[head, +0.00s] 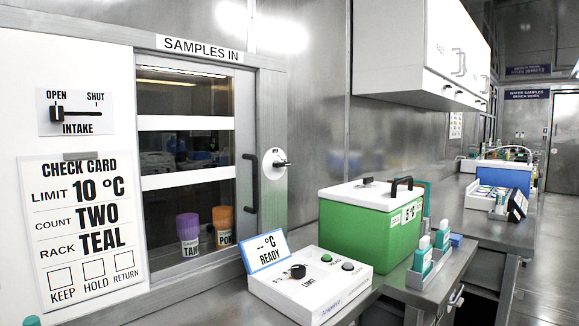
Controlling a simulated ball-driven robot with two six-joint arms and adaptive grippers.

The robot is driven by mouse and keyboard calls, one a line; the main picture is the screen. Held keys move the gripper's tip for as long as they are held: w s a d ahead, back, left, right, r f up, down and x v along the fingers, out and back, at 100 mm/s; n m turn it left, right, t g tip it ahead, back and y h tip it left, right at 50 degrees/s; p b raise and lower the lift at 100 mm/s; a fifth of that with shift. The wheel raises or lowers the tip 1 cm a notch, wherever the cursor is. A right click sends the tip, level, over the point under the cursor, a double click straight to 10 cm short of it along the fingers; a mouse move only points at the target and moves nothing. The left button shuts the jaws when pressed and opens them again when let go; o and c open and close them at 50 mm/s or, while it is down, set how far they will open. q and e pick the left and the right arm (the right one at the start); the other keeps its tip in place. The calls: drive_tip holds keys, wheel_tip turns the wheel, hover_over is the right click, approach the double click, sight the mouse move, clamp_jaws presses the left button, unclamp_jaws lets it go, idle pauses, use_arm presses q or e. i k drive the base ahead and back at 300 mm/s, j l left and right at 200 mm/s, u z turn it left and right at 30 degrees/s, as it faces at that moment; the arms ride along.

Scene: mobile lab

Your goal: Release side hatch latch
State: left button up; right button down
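The samples hatch (190,123) is a framed glass panel in the left wall, under a "SAMPLES IN" sign (199,48). Its panel appears closed, with a dark vertical handle (252,183) near the right edge. The latch (274,164) is a round white plate with a dark lever pointing right, on the frame right of the handle. Behind the glass stand a purple-capped container (188,234) and an orange-capped container (223,226). Neither of my grippers is in view, and nothing touches the latch or handle.
A white control box (312,283) with a "READY" display (265,251) stands on the counter below the latch. An intake slider (76,112) is at the left, set at OPEN.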

sight(276, 164)
drive_tip(key=i+l, duration=0.15)
drive_tip(key=l, duration=0.2)
drive_tip(key=i+l+u, duration=0.1)
drive_tip(key=l, duration=0.25)
drive_tip(key=i+l, duration=0.25)
drive_tip(key=i+l+u, duration=0.1)
drive_tip(key=l, duration=0.35)
